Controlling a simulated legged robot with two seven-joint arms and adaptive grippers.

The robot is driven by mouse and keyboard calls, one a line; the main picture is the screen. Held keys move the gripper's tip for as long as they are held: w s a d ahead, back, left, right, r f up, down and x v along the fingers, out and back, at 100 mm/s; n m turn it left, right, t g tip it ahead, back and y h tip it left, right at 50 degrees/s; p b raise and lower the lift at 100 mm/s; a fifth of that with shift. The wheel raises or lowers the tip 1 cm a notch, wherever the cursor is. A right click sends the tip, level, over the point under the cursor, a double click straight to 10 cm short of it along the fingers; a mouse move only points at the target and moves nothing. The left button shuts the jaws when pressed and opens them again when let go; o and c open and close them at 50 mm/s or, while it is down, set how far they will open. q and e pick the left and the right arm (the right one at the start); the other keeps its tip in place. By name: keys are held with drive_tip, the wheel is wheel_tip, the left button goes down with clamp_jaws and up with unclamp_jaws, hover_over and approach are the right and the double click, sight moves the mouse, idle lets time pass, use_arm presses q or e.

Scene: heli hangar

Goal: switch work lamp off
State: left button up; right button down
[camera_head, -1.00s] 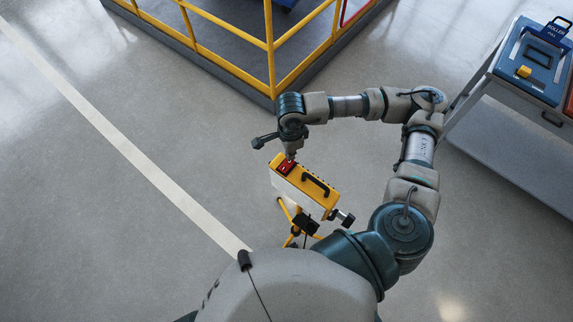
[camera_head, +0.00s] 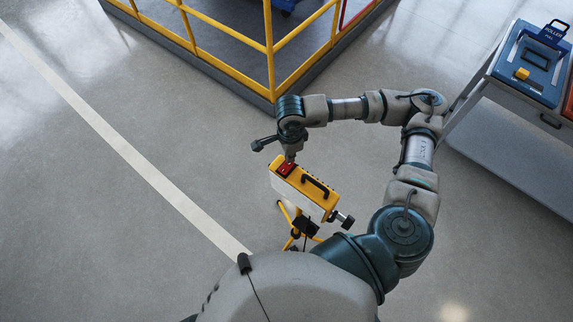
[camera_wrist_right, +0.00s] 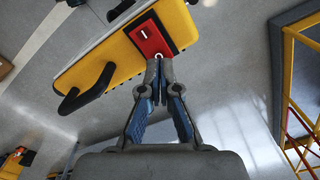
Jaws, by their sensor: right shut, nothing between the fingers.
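The work lamp (camera_head: 306,191) is a yellow box with a black handle on a yellow stand, in front of my body in the head view. A red rocker switch (camera_head: 285,169) sits at its far left end. The switch also shows in the right wrist view (camera_wrist_right: 151,36), with a white line mark and a white circle mark. My right gripper (camera_head: 290,157) points down at the switch. In the right wrist view its fingertips (camera_wrist_right: 159,62) are together and empty, at the circle-marked end of the switch; they look to be touching it or very close. My left gripper is out of view.
A yellow railing (camera_head: 270,50) on a raised platform stands beyond the lamp. A grey cart (camera_head: 510,92) with a blue case (camera_head: 537,62) is at the right. Open floor (camera_head: 90,200) lies to the left, crossed by a pale stripe.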

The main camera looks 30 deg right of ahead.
drive_tip(key=shift+a, duration=0.15)
drive_tip(key=shift+f+b, duration=1.1)
drive_tip(key=shift+b, duration=0.05)
idle(0.6)
drive_tip(key=shift+r+p, duration=1.6)
drive_tip(key=shift+r, duration=2)
drive_tip(key=shift+s+f, duration=0.1)
